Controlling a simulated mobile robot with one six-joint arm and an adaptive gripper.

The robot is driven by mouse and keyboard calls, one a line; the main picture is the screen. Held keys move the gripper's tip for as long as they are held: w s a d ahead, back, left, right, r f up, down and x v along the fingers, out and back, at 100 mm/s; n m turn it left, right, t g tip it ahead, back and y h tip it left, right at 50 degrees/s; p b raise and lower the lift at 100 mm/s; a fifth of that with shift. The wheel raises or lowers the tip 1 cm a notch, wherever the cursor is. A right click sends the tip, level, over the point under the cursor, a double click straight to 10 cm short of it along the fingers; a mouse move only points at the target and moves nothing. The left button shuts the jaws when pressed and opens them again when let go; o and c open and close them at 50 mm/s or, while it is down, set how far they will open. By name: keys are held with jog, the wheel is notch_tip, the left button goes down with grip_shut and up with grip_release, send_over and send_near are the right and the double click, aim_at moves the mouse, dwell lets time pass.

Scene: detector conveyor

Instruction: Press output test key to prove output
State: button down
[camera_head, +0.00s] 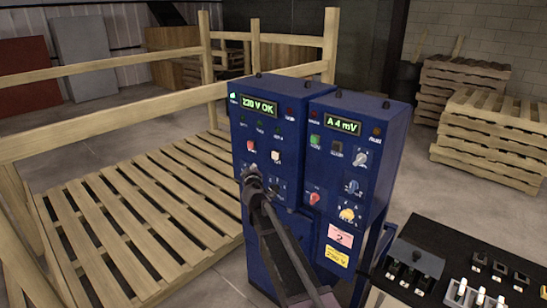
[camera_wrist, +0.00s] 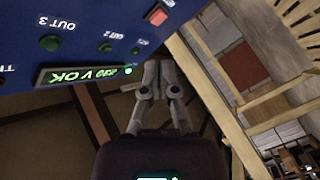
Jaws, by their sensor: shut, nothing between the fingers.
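A blue control cabinet (camera_head: 259,112) stands in the middle of the head view. Its lit display (camera_head: 258,107) reads 230 V OK, with green lamps, a red key (camera_head: 250,145) and a white key (camera_head: 276,156) below. I cannot tell which key is the output test key. My gripper (camera_head: 250,172) is shut and empty, in front of this face just below the red key in the picture; contact cannot be told. In the wrist view, the shut fingertips (camera_wrist: 157,65) are beside the upside-down panel (camera_wrist: 85,35), with OUT 2 and OUT 3 labels and a reddish key (camera_wrist: 158,14).
A second blue cabinet (camera_head: 335,115) stands at the right, reading A 4 mV, with knobs and keys. A dark console (camera_head: 470,250) with white switches is at lower right. A wooden rail (camera_head: 120,62) and slatted pallet (camera_head: 130,210) lie left. Stacked pallets (camera_head: 490,135) stand at right.

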jog(key=shift+w+d, duration=0.1)
jog(key=w+d, duration=0.5)
jog(key=w, duration=0.1)
jog(key=shift+w+d, duration=0.15)
jog(key=shift+w, duration=0.25)
dwell(0.4)
jog(key=shift+w+d, duration=0.6)
jog(key=shift+w, duration=0.15)
dwell(2.8)
jog(key=shift+s+a, duration=0.1)
jog(key=shift+s, duration=0.05)
jog(key=shift+s+a, duration=0.5)
jog(key=shift+s, duration=0.1)
jog(key=shift+s+a, duration=0.1)
jog(key=shift+s, duration=0.05)
dwell(0.4)
jog(key=shift+s+a, duration=0.75)
jog(key=shift+s, duration=0.2)
jog(key=shift+s+a, duration=0.7)
jog(key=shift+s, duration=0.2)
